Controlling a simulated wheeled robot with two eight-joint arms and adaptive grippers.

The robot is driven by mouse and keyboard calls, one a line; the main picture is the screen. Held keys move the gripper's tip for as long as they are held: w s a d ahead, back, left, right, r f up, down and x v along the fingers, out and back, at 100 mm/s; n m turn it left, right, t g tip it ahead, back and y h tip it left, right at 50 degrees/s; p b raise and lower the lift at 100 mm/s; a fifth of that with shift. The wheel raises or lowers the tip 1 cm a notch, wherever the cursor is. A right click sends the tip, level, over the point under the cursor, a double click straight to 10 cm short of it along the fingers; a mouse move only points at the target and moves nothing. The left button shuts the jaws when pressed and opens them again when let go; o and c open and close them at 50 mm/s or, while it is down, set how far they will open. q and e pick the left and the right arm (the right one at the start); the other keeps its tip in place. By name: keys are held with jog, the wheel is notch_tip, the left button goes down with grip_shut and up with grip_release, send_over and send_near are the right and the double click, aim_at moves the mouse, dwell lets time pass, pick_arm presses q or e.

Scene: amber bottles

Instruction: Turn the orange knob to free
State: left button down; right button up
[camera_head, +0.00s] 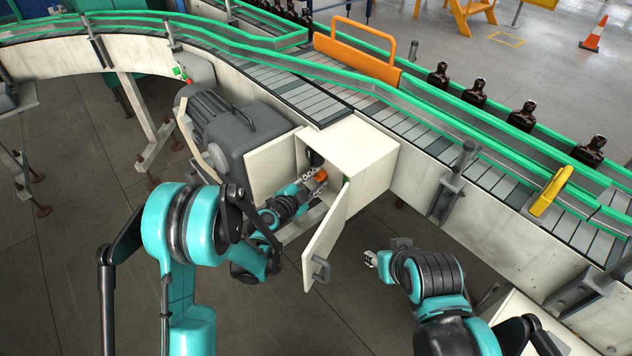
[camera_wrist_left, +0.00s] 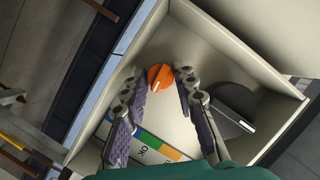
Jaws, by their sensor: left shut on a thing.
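The orange knob (camera_head: 321,175) sits inside an open white box (camera_head: 362,146) on the side of the conveyor. In the left wrist view the orange knob (camera_wrist_left: 160,76) is round with a white pointer mark towards its lower edge. My left gripper (camera_head: 314,184) reaches into the box and is shut on the knob; in the wrist view its fingers (camera_wrist_left: 160,73) lie on either side of it. My right gripper (camera_head: 371,258) hangs empty, outside the box to the right; its finger gap is too small to tell.
The box's open door (camera_head: 325,240) with a grey handle stands right of my left arm. A grey motor (camera_head: 222,130) stands left of the box.

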pick_arm(q)
jog(key=shift+m+t, duration=0.4)
jog(key=shift+m, duration=0.1)
dwell(0.3)
jog(key=c, duration=1.5)
grip_release()
